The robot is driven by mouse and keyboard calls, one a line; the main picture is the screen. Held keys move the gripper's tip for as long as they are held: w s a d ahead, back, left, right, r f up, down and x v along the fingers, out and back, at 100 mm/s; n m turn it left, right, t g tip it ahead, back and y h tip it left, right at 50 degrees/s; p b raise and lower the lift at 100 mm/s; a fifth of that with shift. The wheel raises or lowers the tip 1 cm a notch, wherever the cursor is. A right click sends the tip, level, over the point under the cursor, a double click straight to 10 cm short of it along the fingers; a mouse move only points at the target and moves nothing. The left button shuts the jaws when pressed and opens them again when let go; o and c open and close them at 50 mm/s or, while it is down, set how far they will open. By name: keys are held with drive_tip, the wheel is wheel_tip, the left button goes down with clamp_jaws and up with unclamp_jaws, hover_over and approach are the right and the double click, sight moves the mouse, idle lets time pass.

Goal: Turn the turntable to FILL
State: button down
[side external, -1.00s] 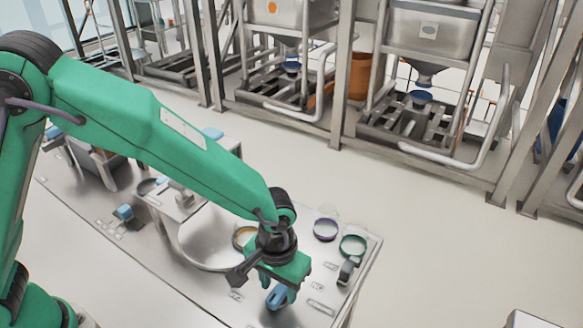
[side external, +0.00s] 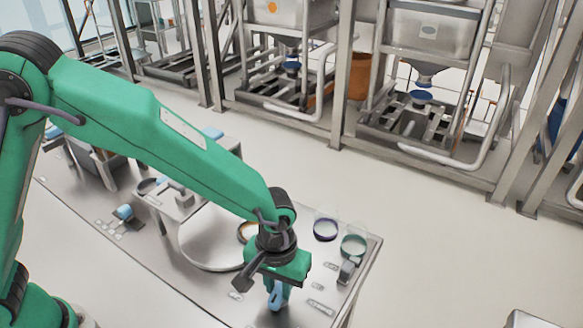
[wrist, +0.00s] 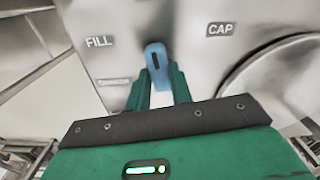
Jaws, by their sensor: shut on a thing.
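My gripper (wrist: 158,72) is shut on a blue handle (wrist: 154,56) with a dark slot, which stands between its two green fingers. In the side external view the handle (side external: 275,295) shows below my gripper, near the table's front edge. In the wrist view a FILL label (wrist: 99,41) lies left of the handle and a CAP label (wrist: 220,30) lies right of it. A smaller label (wrist: 114,81) below FILL is too blurred to read. A round silver disc (side external: 203,243), which looks like the turntable, lies left of my gripper, partly hidden by my arm.
A purple-rimmed dish (side external: 326,229) and a green-rimmed dish (side external: 353,245) stand right of my gripper, with a small grey fixture (side external: 348,269) close by. A blue knob (side external: 124,212) sits at the table's left. The floor beyond the table is clear up to the metal frames.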

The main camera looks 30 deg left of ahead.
sight(278, 289)
drive_tip(key=n, duration=1.1)
idle(0.6)
drive_tip(key=c, duration=1.2)
unclamp_jaws()
drive_tip(key=shift+c, duration=0.2)
drive_tip(key=shift+r, duration=0.15)
drive_tip(key=shift+r, duration=3.8)
